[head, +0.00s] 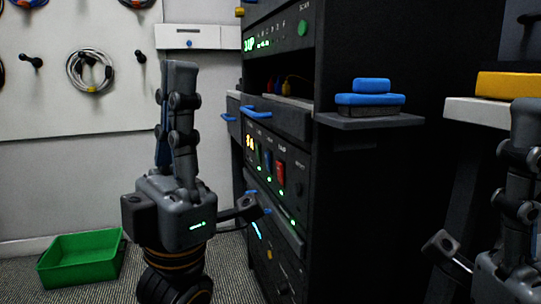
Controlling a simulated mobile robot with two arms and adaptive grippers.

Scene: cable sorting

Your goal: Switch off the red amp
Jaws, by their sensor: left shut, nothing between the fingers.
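A black rack unit (296,160) has a red switch (280,174) on its front panel, beside a blue switch (267,160). Small green lights glow below the switches. I cannot read which label belongs to the amp. My left gripper (178,68) points upward, shut and empty, left of the rack and apart from the panel.
Blue drawer handles (263,112) stick out from the rack. A side shelf (370,121) holds blue blocks (370,99). A green bin (82,259) lies on the carpet. A coiled cable (90,72) hangs on the wall. A yellow item (510,85) rests on a white surface (477,112) at right.

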